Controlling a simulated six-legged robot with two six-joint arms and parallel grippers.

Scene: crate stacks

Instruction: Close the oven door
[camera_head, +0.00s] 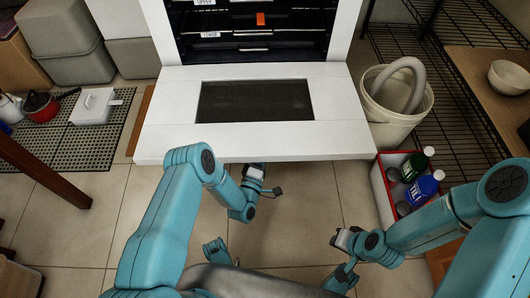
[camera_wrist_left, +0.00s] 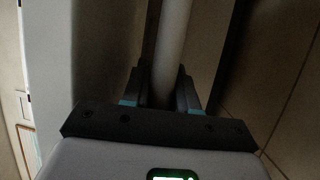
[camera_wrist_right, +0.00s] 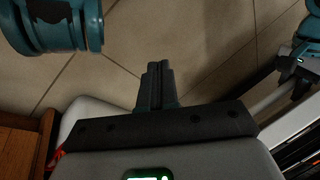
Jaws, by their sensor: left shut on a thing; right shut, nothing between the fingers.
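The white oven door (camera_head: 165,110) with its dark window is folded down open, lying about level in front of the oven (camera_head: 345,25). My left gripper (camera_head: 256,168) is at the middle of the door's front edge, partly hidden under it. In the left wrist view, the pale bar of the door handle (camera_wrist_left: 172,45) stands between the left gripper's fingers (camera_wrist_left: 160,88), which are shut on it. The handle (camera_wrist_right: 265,103) also shows in the right wrist view. My right gripper (camera_head: 337,240) is shut and empty over the floor, away from the door; its fingers (camera_wrist_right: 157,82) meet in the right wrist view.
A white bucket (camera_head: 385,120) with a grey hose stands right of the door. A red-and-white crate (camera_head: 384,195) with bottles is below it. A wire rack (camera_head: 460,100) is at the right. A dark mat (camera_head: 75,150) with a red pot lies left. Tiled floor before the door is free.

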